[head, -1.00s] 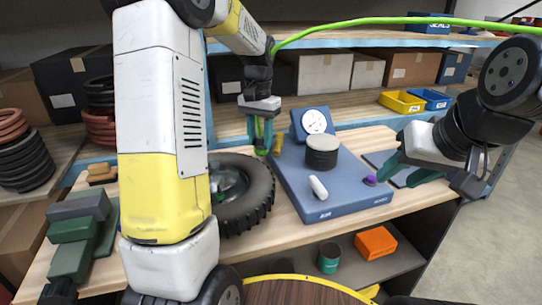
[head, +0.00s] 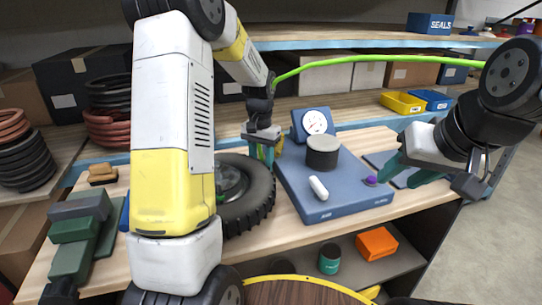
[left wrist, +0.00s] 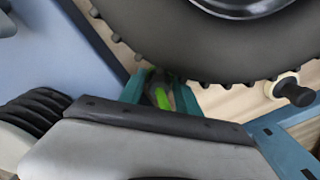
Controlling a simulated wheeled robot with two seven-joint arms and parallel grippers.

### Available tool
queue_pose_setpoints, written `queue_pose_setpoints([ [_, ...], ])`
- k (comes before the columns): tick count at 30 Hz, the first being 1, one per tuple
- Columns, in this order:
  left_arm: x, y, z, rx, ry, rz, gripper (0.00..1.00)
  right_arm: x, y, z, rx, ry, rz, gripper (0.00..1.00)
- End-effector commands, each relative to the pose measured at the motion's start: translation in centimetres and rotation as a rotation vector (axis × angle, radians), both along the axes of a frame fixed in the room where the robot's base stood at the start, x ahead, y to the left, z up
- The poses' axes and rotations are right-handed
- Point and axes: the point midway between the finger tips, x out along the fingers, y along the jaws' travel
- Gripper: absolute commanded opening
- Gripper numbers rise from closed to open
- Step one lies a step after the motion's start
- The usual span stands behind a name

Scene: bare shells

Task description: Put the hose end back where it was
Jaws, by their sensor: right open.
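The green hose (head: 390,58) runs from the upper right to behind my left arm, where part of it is hidden. My left gripper (head: 264,158) is over the bench between the tyre and the blue gauge stand, small and partly hidden in the head view. In the left wrist view, its teal fingers (left wrist: 160,90) stand on either side of the green hose end (left wrist: 163,99) and seem closed on it, close to the tyre tread. My right gripper (head: 398,173) is open and empty at the right edge of the gauge stand.
The tyre (head: 259,207) lies left of the blue gauge stand (head: 340,205), which carries a dial (head: 314,122), a dark cylinder (head: 322,153) and a white capsule (head: 319,188). A peg with a black knob (left wrist: 294,92) shows near the tyre. Green blocks (head: 75,240) stand front left.

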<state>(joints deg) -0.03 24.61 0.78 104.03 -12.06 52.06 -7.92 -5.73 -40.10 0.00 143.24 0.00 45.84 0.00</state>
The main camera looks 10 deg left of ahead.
Motion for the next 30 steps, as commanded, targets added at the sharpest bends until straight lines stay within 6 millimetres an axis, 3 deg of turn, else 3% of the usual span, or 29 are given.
queue_pose_setpoints([
  [3, 0.0, 0.0, 0.0, 0.0, 0.0, 0.0, 0.59, 0.0, 0.0, 0.0, 0.0, 0.0, 0.0, 0.44],
  [14, 0.0, 0.0, 0.5, 0.0, -0.001, 0.0, 0.59, 0.0, 0.0, 0.0, 0.0, 0.0, 0.0, 0.44],
  [17, 0.1, 0.0, 1.7, 0.0, -0.004, 0.001, 0.59, 0.0, 0.0, 0.0, 0.0, 0.0, 0.0, 0.44],
  [30, 0.1, 0.0, 10.5, 0.0, -0.003, -0.001, 0.59, 0.0, 0.0, 0.0, 0.0, 0.0, 0.0, 0.44],
])
